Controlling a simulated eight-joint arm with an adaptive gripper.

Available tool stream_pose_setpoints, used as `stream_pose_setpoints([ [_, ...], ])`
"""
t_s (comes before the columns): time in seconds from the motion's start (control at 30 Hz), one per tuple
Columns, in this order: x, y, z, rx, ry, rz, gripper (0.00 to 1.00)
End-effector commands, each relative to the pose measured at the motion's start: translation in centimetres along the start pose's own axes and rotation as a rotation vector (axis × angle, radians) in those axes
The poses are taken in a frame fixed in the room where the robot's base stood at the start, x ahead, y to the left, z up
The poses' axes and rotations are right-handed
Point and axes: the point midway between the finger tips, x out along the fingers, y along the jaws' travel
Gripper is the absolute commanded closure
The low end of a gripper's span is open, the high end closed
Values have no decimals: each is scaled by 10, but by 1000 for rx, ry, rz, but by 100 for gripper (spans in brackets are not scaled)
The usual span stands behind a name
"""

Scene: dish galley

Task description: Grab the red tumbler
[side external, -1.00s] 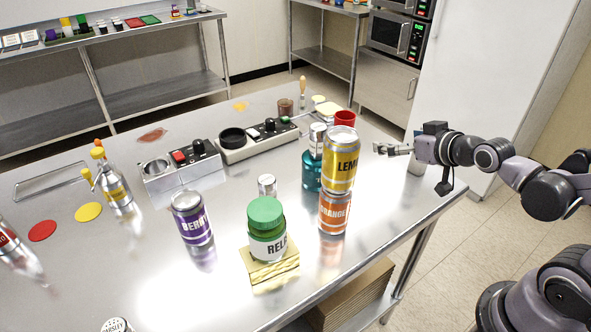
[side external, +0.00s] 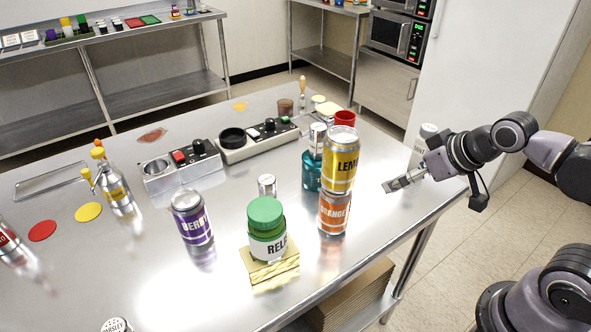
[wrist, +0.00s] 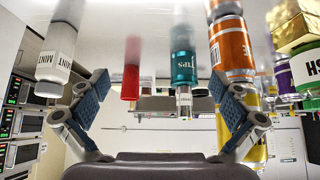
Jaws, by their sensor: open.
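The red tumbler (side external: 345,118) stands on the steel table behind the stacked cans, which hide its lower part in the side view. In the wrist view, which looks upside down, the red tumbler (wrist: 131,78) shows left of centre, between my fingers in the picture and farther off. My gripper (side external: 389,186) is low over the table's right part, pointing left, to the right of the cans and apart from the tumbler. In the wrist view my gripper (wrist: 160,88) has its fingers spread wide with nothing between the pads.
A yellow lemon can (side external: 340,170) stands on an orange can (side external: 334,212). A teal TIPS container (wrist: 184,66) appears right of the tumbler. A white mint bottle (wrist: 55,58) is beside my gripper. A relish jar (side external: 266,228) sits on a gold block.

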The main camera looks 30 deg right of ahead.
Motion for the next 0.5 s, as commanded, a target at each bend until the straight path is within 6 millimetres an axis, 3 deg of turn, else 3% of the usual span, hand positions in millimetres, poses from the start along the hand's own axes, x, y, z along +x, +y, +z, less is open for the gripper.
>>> stream_pose_setpoints([
  [0.13, -5, -4, 7, -11, -43, -8, 0],
  [0.2, -5, -4, 7, -11, -43, -8, 19],
  [0.5, -5, -4, 7, -10, -40, -7, 19],
])
